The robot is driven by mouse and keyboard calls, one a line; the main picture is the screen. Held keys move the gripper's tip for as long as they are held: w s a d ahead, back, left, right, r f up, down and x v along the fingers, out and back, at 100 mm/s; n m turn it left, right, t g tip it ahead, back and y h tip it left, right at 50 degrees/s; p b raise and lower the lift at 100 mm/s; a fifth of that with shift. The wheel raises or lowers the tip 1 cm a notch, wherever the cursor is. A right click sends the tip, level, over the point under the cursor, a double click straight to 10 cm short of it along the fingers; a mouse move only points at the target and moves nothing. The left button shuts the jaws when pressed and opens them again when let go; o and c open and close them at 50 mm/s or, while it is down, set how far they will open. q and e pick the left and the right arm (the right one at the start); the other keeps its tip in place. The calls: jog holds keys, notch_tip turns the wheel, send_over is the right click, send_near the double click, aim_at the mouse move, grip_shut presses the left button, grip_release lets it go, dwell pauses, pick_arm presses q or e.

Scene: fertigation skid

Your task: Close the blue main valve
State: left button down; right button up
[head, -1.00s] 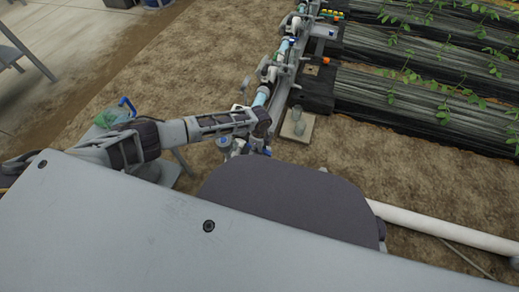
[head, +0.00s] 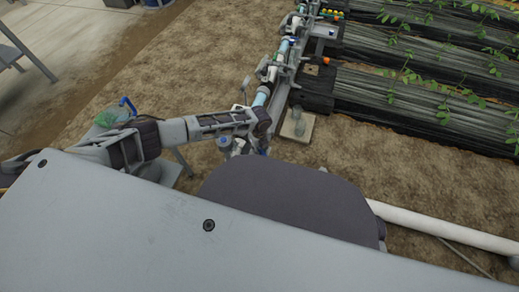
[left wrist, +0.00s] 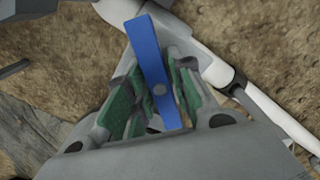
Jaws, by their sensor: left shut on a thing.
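The blue main valve's flat lever (left wrist: 148,42) runs up the middle of the left wrist view, slightly tilted, with a grey round bolt on it. My left gripper (left wrist: 157,82) has its green-padded fingers on either side of the lever and is shut on it. In the head view my left gripper (head: 246,143) is at the near end of the pipe skid, low beside the arm's wrist. The valve body is mostly hidden under the gripper and lever. My right gripper is not in view.
The pipe skid (head: 283,75) runs away from me up the middle. A white pipe (head: 445,229) lies on the soil at right. Black-covered planting beds (head: 420,105) fill the upper right. A side stand with a green item (head: 112,116) is at left.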

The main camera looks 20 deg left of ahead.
pick_arm(q)
jog(key=shift+m, duration=2.8)
jog(key=c, duration=2.2)
grip_release()
jog(key=shift+m+b, duration=0.4)
jog(key=shift+m, duration=2.4)
jog(key=o, duration=1)
jog(key=shift+o, duration=0.2)
